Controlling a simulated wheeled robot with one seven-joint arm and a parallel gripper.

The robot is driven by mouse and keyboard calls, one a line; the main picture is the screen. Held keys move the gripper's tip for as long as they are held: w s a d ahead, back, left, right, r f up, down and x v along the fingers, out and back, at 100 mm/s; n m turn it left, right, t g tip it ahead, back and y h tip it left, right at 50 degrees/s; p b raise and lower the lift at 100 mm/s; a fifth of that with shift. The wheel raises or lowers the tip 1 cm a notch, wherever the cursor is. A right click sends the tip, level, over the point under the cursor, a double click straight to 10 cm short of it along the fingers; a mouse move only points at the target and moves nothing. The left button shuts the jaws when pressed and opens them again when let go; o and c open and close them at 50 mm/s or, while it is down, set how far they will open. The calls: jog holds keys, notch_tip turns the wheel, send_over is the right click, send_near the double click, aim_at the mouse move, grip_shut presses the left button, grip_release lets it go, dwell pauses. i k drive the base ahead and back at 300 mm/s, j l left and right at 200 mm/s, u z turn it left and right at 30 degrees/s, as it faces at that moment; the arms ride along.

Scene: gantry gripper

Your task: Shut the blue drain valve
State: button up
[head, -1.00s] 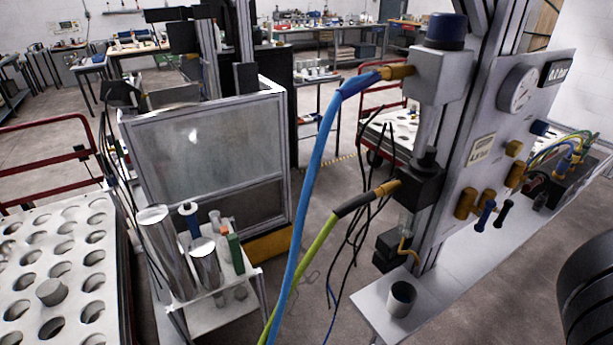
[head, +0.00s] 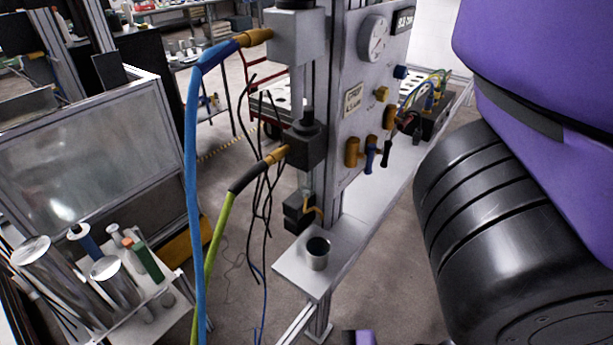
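The upright panel (head: 376,85) of the gantry unit stands at centre right. Low on it are brass fittings, and one has a blue lever handle (head: 371,156) pointing down, which looks like the blue drain valve. A similar black lever (head: 387,153) hangs just to its right. My large purple and black arm links fill the right side, apart from the panel in the picture. My gripper's fingers are not seen.
A round gauge (head: 375,38) tops the panel. Blue (head: 191,180) and green (head: 215,235) hoses hang from the column in front. A cart with cylinders (head: 110,280) stands at lower left.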

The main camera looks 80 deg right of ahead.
aim_at(372, 148)
jog(key=z, duration=1.7)
